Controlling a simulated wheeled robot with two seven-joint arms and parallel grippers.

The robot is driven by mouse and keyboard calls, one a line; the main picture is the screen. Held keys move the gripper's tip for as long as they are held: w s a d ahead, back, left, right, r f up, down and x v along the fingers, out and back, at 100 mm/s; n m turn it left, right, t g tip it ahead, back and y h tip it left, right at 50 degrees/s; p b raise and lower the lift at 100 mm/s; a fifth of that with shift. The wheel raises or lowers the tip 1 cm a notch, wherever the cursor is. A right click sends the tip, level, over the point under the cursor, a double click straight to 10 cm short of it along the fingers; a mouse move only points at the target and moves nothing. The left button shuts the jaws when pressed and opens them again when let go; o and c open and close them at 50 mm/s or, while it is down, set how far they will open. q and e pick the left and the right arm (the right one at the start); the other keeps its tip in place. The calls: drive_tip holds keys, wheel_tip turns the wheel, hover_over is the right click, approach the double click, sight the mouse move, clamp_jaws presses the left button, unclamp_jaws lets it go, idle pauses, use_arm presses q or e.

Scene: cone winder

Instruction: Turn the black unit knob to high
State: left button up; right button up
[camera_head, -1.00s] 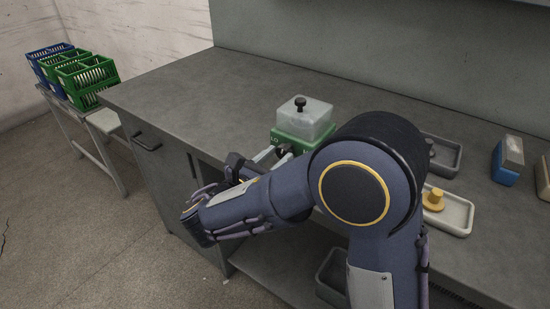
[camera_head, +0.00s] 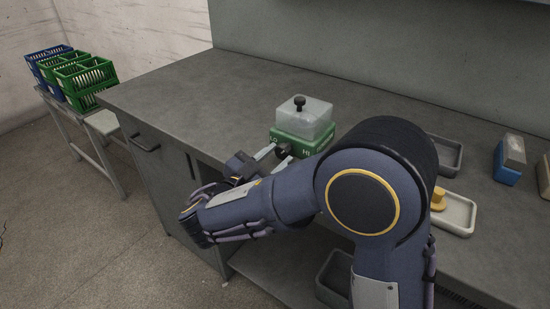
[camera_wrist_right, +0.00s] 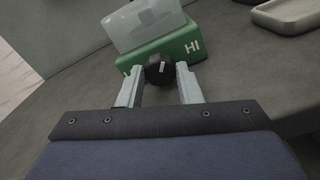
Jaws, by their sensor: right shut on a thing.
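The unit is a green box with a clear cover and a black top knob (camera_head: 299,101), standing on the bench. Its front face reads LO at left and HI (camera_head: 306,151) at right. The black unit knob (camera_head: 282,149) sticks out of that face between the labels. My right gripper (camera_wrist_right: 160,80) is shut on the black unit knob (camera_wrist_right: 160,68), one finger on each side. The knob's pale mark points roughly up in the right wrist view, leaning slightly right. LO is mostly hidden behind a finger there. My left gripper is not in view.
The grey bench top (camera_head: 210,85) is clear left of the unit. To the right are a dark tray (camera_head: 446,153), a pale tray (camera_head: 458,213) with a yellow piece, and a blue block (camera_head: 507,170). Green and blue crates (camera_head: 78,75) stand on a rack at far left.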

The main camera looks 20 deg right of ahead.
drive_tip(key=o, duration=1)
drive_tip(key=shift+c, duration=0.2)
drive_tip(key=v, duration=0.8)
drive_tip(key=shift+p, duration=0.45)
